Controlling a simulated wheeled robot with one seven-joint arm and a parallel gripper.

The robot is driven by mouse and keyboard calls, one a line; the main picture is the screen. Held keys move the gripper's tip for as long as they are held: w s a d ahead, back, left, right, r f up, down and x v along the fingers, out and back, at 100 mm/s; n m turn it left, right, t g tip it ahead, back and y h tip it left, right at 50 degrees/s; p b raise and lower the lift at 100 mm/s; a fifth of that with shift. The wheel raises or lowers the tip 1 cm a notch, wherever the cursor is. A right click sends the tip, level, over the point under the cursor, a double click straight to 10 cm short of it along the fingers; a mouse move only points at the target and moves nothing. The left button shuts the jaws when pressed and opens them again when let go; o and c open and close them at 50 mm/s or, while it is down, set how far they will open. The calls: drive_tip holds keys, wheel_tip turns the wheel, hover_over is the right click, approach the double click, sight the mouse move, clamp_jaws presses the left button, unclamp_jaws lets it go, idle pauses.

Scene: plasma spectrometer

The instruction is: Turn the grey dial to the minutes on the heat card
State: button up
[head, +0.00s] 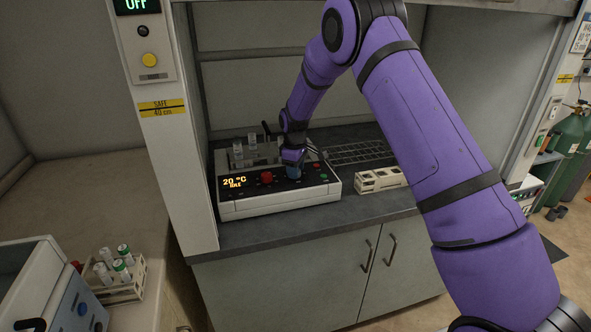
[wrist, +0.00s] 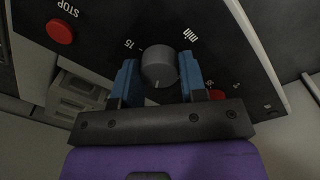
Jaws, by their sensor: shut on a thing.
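The grey dial (wrist: 159,69) shows in the wrist view on the black panel of the white heating unit (head: 280,203). My gripper (wrist: 158,72) has its two blue fingers on either side of the dial and is shut on it. The dial's pale mark points toward my gripper's palm. The print "15" and "min" stands beside the dial. In the head view my gripper (head: 292,160) is over the panel and the dial is hidden. The unit's display reads "20 °C IDLE". A white card (head: 580,38), cut off at the upper right edge, appears to read 15 min.
A red knob (head: 267,178) is left of my gripper; a red STOP button (wrist: 60,31) shows in the wrist view. Glass vessels (head: 245,150) stand behind the panel. A pale rack (head: 380,179) sits right of the unit. The fume hood post (head: 178,150) is at left.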

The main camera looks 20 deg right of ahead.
drive_tip(key=m, duration=0.5)
drive_tip(key=shift+m, duration=0.3)
drive_tip(key=m, duration=0.5)
drive_tip(key=shift+w, duration=0.1)
drive_tip(key=m, duration=0.5)
drive_tip(key=shift+m+g, duration=0.3)
drive_tip(key=shift+m, duration=0.1)
drive_tip(key=m, duration=0.5)
drive_tip(key=shift+m, duration=0.3)
drive_tip(key=o, duration=0.9)
drive_tip(key=shift+r, duration=0.1)
